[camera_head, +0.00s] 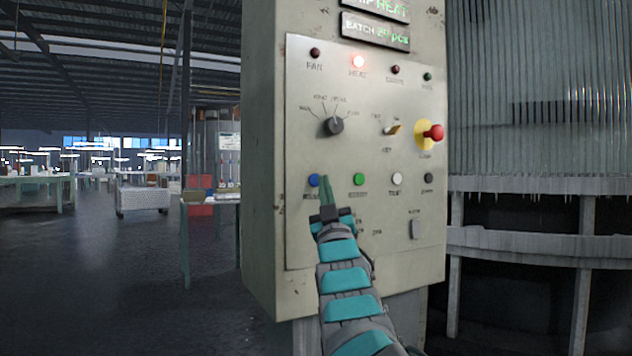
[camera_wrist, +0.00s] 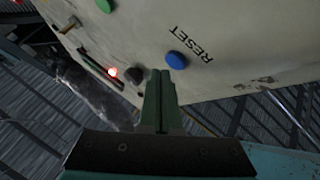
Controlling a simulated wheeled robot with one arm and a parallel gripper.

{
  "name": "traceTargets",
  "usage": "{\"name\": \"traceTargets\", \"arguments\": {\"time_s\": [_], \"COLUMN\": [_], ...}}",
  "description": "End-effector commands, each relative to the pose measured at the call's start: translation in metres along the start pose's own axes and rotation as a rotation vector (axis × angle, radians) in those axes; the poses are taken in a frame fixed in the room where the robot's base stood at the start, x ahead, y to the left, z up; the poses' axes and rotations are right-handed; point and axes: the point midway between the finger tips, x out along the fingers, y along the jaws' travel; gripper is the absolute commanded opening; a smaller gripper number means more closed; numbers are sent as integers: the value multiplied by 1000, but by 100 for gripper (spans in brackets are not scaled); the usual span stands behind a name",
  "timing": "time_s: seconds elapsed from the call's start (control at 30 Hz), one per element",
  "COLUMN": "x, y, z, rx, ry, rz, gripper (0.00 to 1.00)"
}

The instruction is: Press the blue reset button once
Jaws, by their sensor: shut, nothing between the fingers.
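The blue reset button (camera_head: 314,180) is at the left end of a row of buttons on the grey control panel. It also shows in the wrist view (camera_wrist: 176,60), beside the printed word RESET. My gripper (camera_head: 325,180) is shut and empty, its green fingers pointing up at the panel. In the head view the fingertips lie just right of the blue button. In the wrist view the fingertips (camera_wrist: 159,72) are just below and left of the button, with a small visible gap. Whether they touch the panel I cannot tell.
A green button (camera_head: 359,180), a white button (camera_head: 397,179) and a black button (camera_head: 428,178) continue the row to the right. A red emergency knob (camera_head: 434,132), a rotary dial (camera_head: 334,126) and a key switch (camera_head: 392,129) sit above.

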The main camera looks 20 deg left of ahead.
Motion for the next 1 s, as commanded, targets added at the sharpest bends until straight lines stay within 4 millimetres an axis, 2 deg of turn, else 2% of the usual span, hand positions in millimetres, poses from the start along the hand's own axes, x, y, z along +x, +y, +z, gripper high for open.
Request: {"name": "traceTargets", "arguments": {"time_s": [1.0], "x": [6], "y": [-4], "z": [3], "rx": [0], "ry": [1], "rz": [0], "gripper": [0]}}
